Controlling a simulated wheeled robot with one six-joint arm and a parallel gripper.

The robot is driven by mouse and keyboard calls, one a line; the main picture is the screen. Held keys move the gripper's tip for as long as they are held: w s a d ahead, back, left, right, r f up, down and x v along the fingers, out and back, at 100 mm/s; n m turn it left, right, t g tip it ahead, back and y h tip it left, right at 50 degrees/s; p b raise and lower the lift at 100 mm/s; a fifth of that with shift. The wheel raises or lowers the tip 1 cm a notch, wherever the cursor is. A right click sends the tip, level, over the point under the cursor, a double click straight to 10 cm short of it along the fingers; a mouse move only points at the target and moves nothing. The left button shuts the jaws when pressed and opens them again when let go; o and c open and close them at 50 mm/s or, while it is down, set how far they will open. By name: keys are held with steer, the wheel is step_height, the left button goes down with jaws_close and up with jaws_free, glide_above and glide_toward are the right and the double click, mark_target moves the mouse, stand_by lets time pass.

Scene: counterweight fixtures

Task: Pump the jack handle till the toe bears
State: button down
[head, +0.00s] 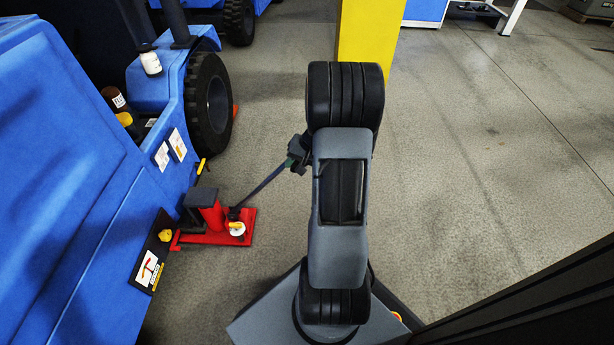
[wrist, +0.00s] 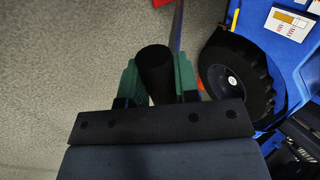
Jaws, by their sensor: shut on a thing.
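A red toe jack (head: 212,218) with a dark block on top stands on the floor beside the blue vehicle. Its handle (head: 262,187) slopes up to the right from the jack to my gripper (head: 298,152). In the wrist view, my gripper (wrist: 158,85) has its green fingers on either side of the handle's dark round end (wrist: 155,62) and is shut on it. The dark block (head: 200,196) lies close to the vehicle's side; I cannot tell whether the toe touches it. My arm hides part of the gripper in the head view.
The blue vehicle (head: 75,150) fills the left side, with a black wheel (head: 208,105) behind the jack. A yellow post (head: 366,42) stands behind my arm. The floor (head: 490,150) on the right is clear.

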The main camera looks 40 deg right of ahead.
steer(key=s+d+f+t+y+b, duration=0.1)
steer(key=s+d+f+b, duration=0.3)
steer(key=f, duration=0.2)
steer(key=shift+s+d+y, duration=0.2)
steer(key=shift+y, duration=0.1)
steer(key=s+d+f+t+y, duration=0.1)
steer(key=s+d+f, duration=0.1)
steer(key=f, duration=0.3)
steer(key=s+d+f+t+y, duration=0.1)
steer(key=s+d+f, duration=0.2)
steer(key=f, duration=0.2)
steer(key=w+a+r+g+h+p, duration=0.1)
steer(key=w+a+r+h+p, duration=0.1)
steer(key=w+a+r+p, duration=0.3)
steer(key=w+a+r+g+h+p, duration=0.2)
steer(key=w+a+r+p, duration=0.3)
steer(key=r+p, duration=0.6)
steer(key=shift+w+a+r+g, duration=0.35)
steer(key=shift+a+r, duration=0.2)
steer(key=shift+r, duration=0.1)
